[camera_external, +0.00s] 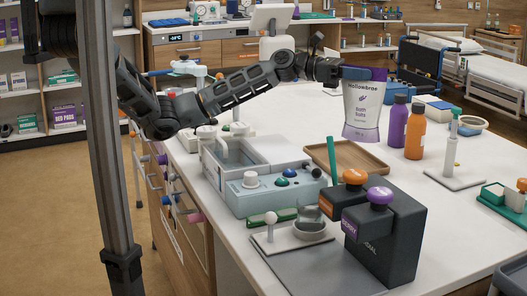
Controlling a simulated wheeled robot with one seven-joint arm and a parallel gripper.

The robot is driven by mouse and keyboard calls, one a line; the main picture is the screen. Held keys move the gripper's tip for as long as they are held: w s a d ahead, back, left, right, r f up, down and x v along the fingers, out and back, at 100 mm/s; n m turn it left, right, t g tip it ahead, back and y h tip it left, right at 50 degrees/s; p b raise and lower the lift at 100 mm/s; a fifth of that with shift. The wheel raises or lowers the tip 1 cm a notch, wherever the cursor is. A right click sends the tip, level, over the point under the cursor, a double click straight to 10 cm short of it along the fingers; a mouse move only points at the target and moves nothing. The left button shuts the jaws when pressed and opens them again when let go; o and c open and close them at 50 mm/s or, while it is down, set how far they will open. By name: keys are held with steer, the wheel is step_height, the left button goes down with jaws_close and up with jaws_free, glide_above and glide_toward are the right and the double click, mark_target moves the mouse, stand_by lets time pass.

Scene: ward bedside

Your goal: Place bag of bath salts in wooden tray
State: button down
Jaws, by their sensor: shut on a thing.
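The bag of bath salts (363,108) is a white pouch with a purple top band and purple bottom, printed with dark lettering. My gripper (345,73) reaches in from the left and is shut on the bag's purple top. The bag hangs upright, with its lower edge just above or beyond the tray's far right side; the exact gap cannot be told. The wooden tray (338,168) is a shallow brown tray on the white counter, and its visible floor looks empty.
A purple bottle (398,120) and an orange bottle (415,132) stand right of the bag. A green stick (331,160) stands at the tray's left edge. Dark boxes with knobs (383,235) and a pale blue device (270,190) crowd the front. Counter between orange bottle and white stand (453,177) is clear.

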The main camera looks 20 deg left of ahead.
steer(key=w+a+f+p, duration=0.1)
steer(key=w+a+f, duration=0.4)
steer(key=w+f, duration=0.4)
steer(key=shift+a+f, duration=0.4)
steer(key=shift+f, duration=0.4)
steer(key=shift+w+f, duration=0.1)
steer(key=shift+f, duration=0.05)
steer(key=c, duration=1.3)
jaws_free()
steer(key=shift+o, duration=0.2)
steer(key=shift+r, duration=0.2)
steer(key=a, duration=1.2)
